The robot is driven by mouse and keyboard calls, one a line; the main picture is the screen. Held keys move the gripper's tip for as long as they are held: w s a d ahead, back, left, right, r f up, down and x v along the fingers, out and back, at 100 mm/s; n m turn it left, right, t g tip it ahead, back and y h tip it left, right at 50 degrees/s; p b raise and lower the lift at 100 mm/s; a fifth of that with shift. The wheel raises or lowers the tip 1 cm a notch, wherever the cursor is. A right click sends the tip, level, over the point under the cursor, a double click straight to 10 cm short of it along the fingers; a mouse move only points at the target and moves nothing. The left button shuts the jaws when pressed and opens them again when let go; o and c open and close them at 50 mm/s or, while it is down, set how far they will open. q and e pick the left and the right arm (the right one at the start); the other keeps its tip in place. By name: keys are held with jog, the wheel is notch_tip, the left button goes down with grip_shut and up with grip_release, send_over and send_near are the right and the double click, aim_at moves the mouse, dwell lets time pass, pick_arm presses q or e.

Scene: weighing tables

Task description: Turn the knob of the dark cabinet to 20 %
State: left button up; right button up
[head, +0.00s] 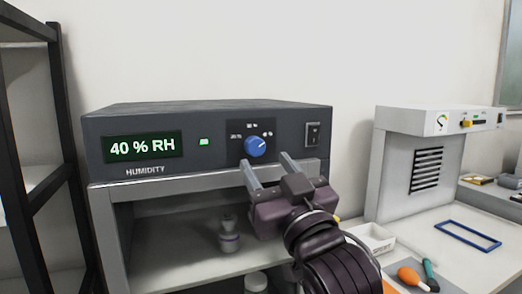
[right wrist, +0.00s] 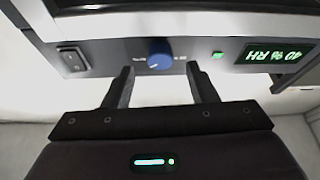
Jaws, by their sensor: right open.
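The dark cabinet (head: 220,118) has a front panel with a display (head: 142,147) reading 40 % RH, labelled HUMIDITY. A small green light glows beside the display. The blue knob (head: 255,146) sits on the panel with scale marks around it; its white pointer line is small. My right gripper (head: 268,166) is open and empty, just below and in front of the knob. In the right wrist view, which is upside down, the knob (right wrist: 159,53) lies beyond and between the two open fingertips (right wrist: 160,75), apart from both. My left gripper is not in view.
A rocker switch (head: 313,134) is right of the knob. Below the panel is an open shelf with a small weight-like object (head: 229,236). A white unit (head: 440,150), a white tray (head: 371,238) and a blue frame (head: 468,235) are at right. A black rack (head: 62,150) stands at left.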

aim_at(257, 151)
jog(key=shift+p+x, duration=0.45)
jog(key=shift+x, duration=1.4)
jog(key=c, duration=1)
